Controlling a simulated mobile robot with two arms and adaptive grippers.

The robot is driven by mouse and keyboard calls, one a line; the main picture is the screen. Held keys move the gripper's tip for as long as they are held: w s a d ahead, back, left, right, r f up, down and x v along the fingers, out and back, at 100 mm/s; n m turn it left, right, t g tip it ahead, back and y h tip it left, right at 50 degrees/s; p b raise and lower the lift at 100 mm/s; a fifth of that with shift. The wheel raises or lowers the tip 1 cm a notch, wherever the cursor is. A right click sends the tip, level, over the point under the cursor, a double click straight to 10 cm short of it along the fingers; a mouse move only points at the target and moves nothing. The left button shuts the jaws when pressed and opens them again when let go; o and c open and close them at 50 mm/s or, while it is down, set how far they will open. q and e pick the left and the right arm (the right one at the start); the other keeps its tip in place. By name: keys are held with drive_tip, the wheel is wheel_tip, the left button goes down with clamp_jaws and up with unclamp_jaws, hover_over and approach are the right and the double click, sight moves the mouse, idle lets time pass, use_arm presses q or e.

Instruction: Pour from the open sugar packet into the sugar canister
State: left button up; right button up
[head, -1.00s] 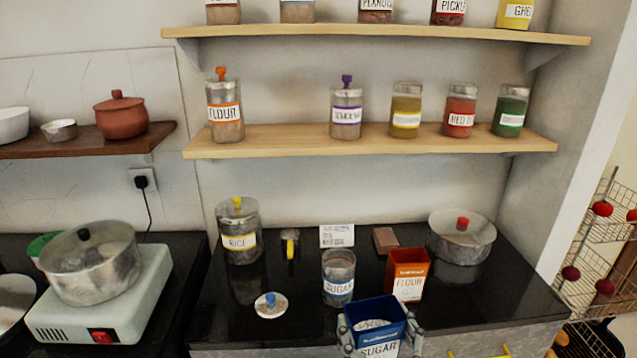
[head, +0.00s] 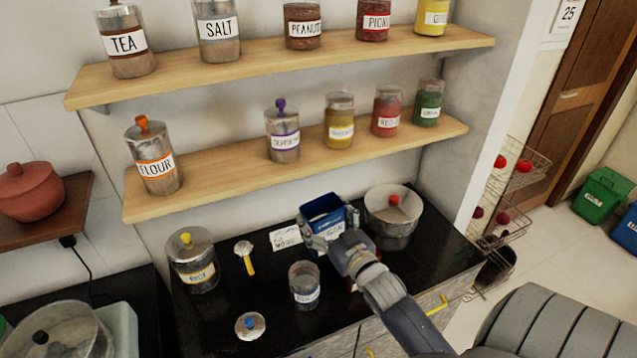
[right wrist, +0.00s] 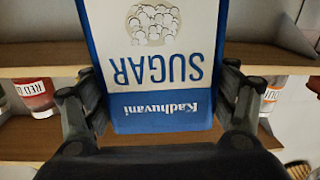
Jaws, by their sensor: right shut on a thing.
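The sugar canister (head: 304,287) is a clear jar with a metal band and a SUGAR label. It stands upright on the black counter without its lid. Its blue-knobbed lid (head: 250,325) lies on the counter to its left. My right gripper (head: 328,236) is shut on the blue sugar packet (head: 323,207), beyond and slightly right of the canister in the head view. The packet looks roughly upright, with its open top facing up. In the right wrist view, the packet (right wrist: 152,70) sits between both fingers, its print upside down. My left gripper is not in view.
A rice canister (head: 192,262) and a yellow-handled utensil (head: 246,257) are at the left. A white card (head: 286,239) lies behind the canister. A steel pot (head: 392,215) stands at the right. A jar shelf (head: 225,189) is above. My right arm hides part of the counter.

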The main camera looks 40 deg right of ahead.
drive_tip(key=shift+w+d+r, duration=0.3)
drive_tip(key=shift+d+r, duration=0.25)
drive_tip(key=shift+d, duration=0.05)
drive_tip(key=shift+s+f+n, duration=0.2)
drive_tip(key=shift+f+n, duration=0.25)
drive_tip(key=shift+n, duration=0.05)
drive_tip(key=shift+f+n+b, duration=0.3)
drive_tip(key=shift+f, duration=0.1)
drive_tip(key=shift+w+f+n+b, duration=0.1)
drive_tip(key=shift+f+n+b, duration=0.55)
drive_tip(key=shift+n+b, duration=0.1)
drive_tip(key=shift+f+n+b, duration=0.5)
drive_tip(key=shift+n+b, duration=0.15)
drive_tip(key=shift+b, duration=0.1)
wheel_tip(320, 180, down, 2)
drive_tip(key=n+b, duration=0.3)
drive_tip(key=shift+f, duration=0.25)
wheel_tip(320, 180, down, 4)
drive_tip(key=n+b, duration=0.1)
drive_tip(key=b, duration=0.1)
drive_tip(key=n+b, duration=0.4)
drive_tip(key=shift+a+f, duration=0.1)
drive_tip(key=shift+f, duration=0.15)
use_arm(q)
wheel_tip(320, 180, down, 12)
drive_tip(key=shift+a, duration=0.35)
use_arm(e)
drive_tip(key=shift+r, duration=0.1)
drive_tip(key=shift+n, duration=0.3)
